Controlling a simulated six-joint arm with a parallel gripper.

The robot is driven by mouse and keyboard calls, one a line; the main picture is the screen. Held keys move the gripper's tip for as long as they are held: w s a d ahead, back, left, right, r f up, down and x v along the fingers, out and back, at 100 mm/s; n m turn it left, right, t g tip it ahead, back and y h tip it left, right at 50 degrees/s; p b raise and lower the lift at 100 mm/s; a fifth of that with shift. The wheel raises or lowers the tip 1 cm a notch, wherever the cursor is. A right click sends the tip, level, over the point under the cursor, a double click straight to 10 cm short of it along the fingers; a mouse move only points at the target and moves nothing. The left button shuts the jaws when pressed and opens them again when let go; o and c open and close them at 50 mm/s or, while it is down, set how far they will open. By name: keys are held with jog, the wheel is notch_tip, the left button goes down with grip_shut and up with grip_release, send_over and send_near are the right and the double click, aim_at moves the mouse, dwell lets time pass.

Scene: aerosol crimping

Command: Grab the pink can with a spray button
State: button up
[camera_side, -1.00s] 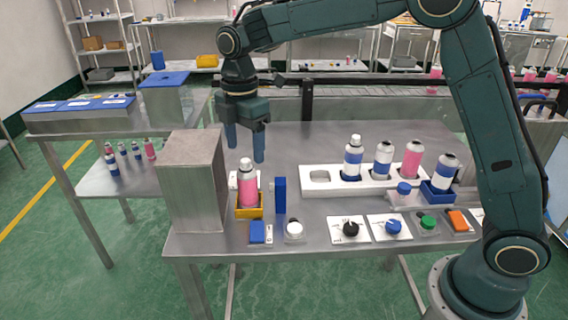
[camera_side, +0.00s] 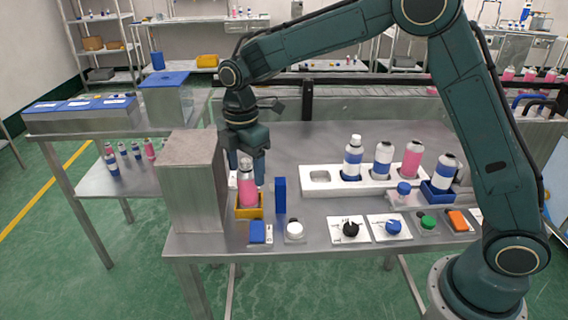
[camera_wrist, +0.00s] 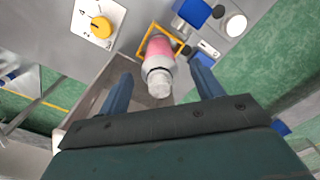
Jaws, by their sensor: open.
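The pink can (camera_side: 248,188) stands upright in a yellow holder (camera_side: 241,213) at the left front of the table. It has a grey shoulder and a pale top. In the wrist view the can (camera_wrist: 158,62) lies between the two blue fingers, with the yellow holder (camera_wrist: 146,37) around its base. My gripper (camera_side: 246,172) is open, with its fingers low over the can, one at each side in the picture. The wrist view shows my gripper (camera_wrist: 161,93) with gaps between the can and both fingers.
A tall metal box (camera_side: 193,190) stands just left of the can. A blue upright block (camera_side: 280,195) is close on its right. A white rack (camera_side: 335,188) with several cans stands farther right. Knobs and buttons line the front edge. The table behind is clear.

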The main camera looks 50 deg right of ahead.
dwell(0.3)
grip_shut()
jog(key=shift+r, duration=0.2)
notch_tip(320, 180, up, 20)
jog(key=shift+f, duration=0.15)
dwell(0.8)
dwell(0.4)
